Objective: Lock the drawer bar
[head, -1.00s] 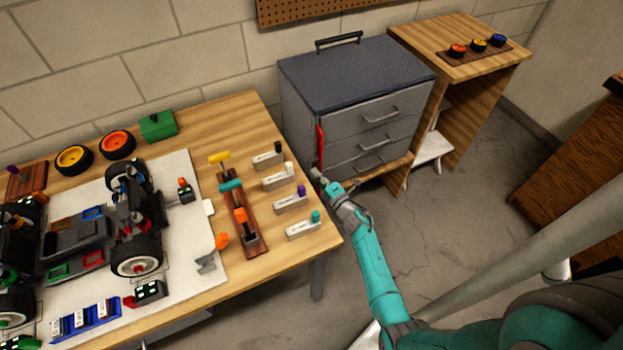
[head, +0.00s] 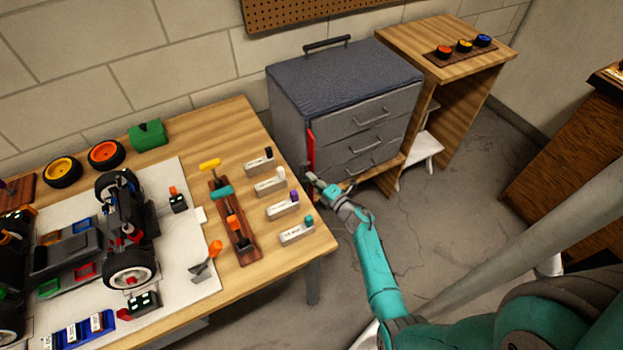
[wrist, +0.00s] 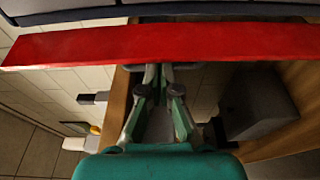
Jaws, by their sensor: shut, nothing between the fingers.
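The red drawer bar (head: 311,150) stands upright along the left front edge of the grey drawer cabinet (head: 291,126). In the wrist view the bar (wrist: 120,46) runs as a wide red strip across the top of the picture. My gripper (head: 308,176) is at the bar's lower end. In the wrist view my gripper (wrist: 159,74) is shut and empty, its fingertips close to the bar's near edge. I cannot tell whether they touch it. The drawers (head: 365,118) look closed.
The wooden workbench (head: 325,243) with car parts and several small labelled holders is left of my arm. A wooden stand (head: 470,85) with three small wheels is right of the cabinet. Grey floor (head: 440,220) is open in front of the cabinet.

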